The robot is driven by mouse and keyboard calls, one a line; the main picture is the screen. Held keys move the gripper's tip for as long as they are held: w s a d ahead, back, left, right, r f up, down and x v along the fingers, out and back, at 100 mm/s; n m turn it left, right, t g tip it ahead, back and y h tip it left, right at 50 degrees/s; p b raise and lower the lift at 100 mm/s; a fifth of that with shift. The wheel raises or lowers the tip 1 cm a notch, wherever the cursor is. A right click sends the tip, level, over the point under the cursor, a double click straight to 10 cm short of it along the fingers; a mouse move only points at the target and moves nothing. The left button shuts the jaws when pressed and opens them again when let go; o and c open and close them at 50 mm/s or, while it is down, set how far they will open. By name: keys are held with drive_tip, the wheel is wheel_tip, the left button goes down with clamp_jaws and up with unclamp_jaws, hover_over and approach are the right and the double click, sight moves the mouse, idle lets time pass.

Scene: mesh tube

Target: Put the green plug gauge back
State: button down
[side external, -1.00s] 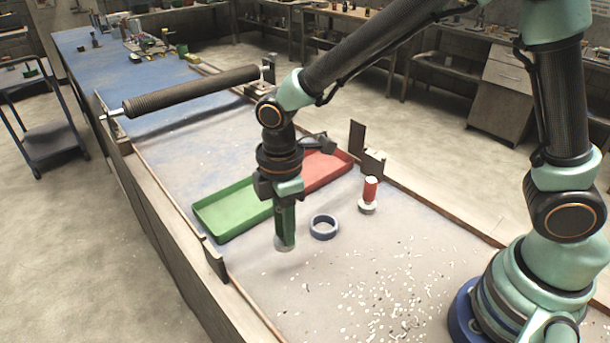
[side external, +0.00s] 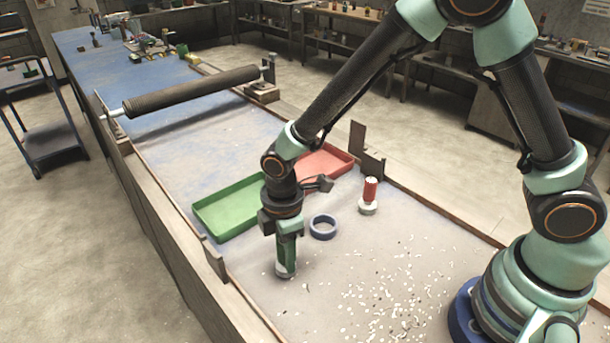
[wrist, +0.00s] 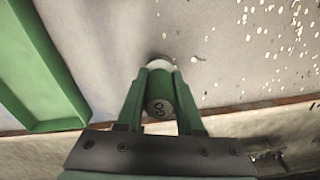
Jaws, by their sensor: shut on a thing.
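The green plug gauge shows in the wrist view (wrist: 160,92), with "GO" on its end facing the camera and a pale silvery part at its far end. My gripper (wrist: 160,74) is shut on it, one green finger on each side. In the side external view, my gripper (side external: 287,250) points down and holds the gauge upright, its pale lower end (side external: 285,271) at or just above the table; I cannot tell if it touches. The fingers hide much of the gauge there.
A blue ring (side external: 323,227) lies right of my gripper. A red-handled gauge (side external: 370,190) stands beyond it. A green tray (side external: 228,212) and a red tray (side external: 325,162) lie behind. White chips (side external: 385,295) litter the table at front right. A low upright post (side external: 215,262) stands at the left edge.

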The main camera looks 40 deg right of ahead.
drive_tip(key=c, duration=0.5)
unclamp_jaws()
drive_tip(key=shift+c, duration=0.2)
wheel_tip(320, 180, up, 11)
drive_tip(key=shift+r, duration=0.15)
drive_tip(key=shift+d+r, duration=0.15)
drive_tip(key=shift+r, duration=0.45)
drive_tip(key=s+d+r+m+t, duration=0.2)
drive_tip(key=s+d+r+m, duration=0.1)
drive_tip(key=d+r+m, duration=0.2)
drive_tip(key=s+d+r+m+t, duration=0.3)
drive_tip(key=d+r+m, duration=0.2)
drive_tip(key=d+m, duration=0.5)
drive_tip(key=d, duration=0.3)
drive_tip(key=shift+d+r+t, duration=0.15)
drive_tip(key=shift+d+t, duration=0.15)
drive_tip(key=shift+s, duration=0.1)
